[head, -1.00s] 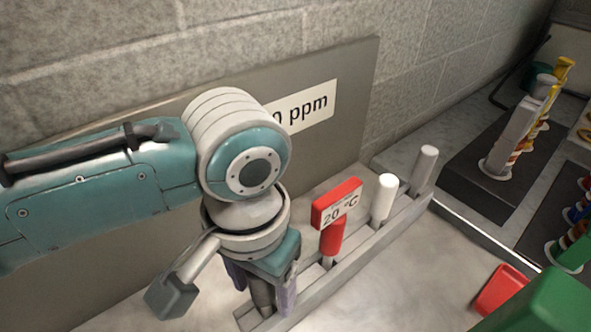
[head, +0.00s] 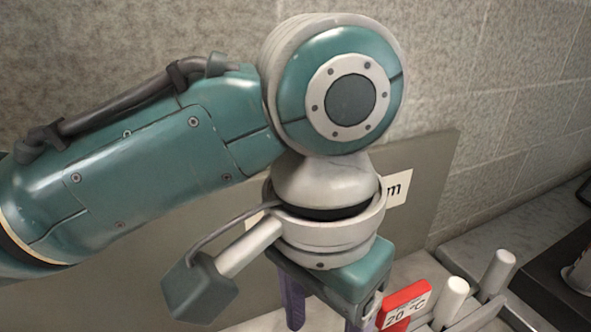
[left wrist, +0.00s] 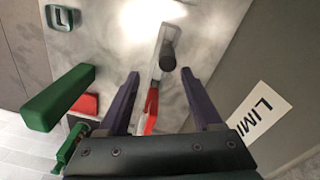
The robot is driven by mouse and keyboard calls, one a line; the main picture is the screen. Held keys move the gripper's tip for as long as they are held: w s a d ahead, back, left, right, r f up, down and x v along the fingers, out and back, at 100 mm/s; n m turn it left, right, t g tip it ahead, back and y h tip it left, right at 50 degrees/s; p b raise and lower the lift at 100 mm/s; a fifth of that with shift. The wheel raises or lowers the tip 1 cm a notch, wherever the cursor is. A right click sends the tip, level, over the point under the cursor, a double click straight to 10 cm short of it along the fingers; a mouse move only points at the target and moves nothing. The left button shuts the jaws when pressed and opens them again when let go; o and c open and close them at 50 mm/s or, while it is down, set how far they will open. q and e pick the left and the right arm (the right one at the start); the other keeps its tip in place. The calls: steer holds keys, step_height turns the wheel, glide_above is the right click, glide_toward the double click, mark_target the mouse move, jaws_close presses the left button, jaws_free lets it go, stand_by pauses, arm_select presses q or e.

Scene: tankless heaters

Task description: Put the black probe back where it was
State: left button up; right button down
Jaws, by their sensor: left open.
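My left gripper (left wrist: 160,74) has its two purple fingers open, with nothing held between them. In the head view the left gripper (head: 326,318) is partly cut off by the bottom edge. The black probe (left wrist: 168,58) shows in the left wrist view as a dark round-ended cylinder beyond the fingertips, apart from them. It appears to stand in the grey rack (left wrist: 158,45); its lower end is hidden. In the head view the probe is not visible. My right gripper is in neither view.
A red 20 °C thermometer (head: 405,303) and two pale cylinders, one white (head: 453,298) and one grey (head: 497,270), stand beside the left gripper. A grey panel with a label (head: 397,188) is behind. A green bar (left wrist: 65,97) lies left in the wrist view.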

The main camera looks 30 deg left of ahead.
arm_select(q)
steer(key=s+a+f+n+t, duration=0.1)
steer(key=s+a+t, duration=0.2)
steer(key=s+a, duration=0.7)
steer(key=shift+s+f, duration=0.35)
steer(key=shift+s, duration=0.4)
steer(key=shift+s+a, duration=0.1)
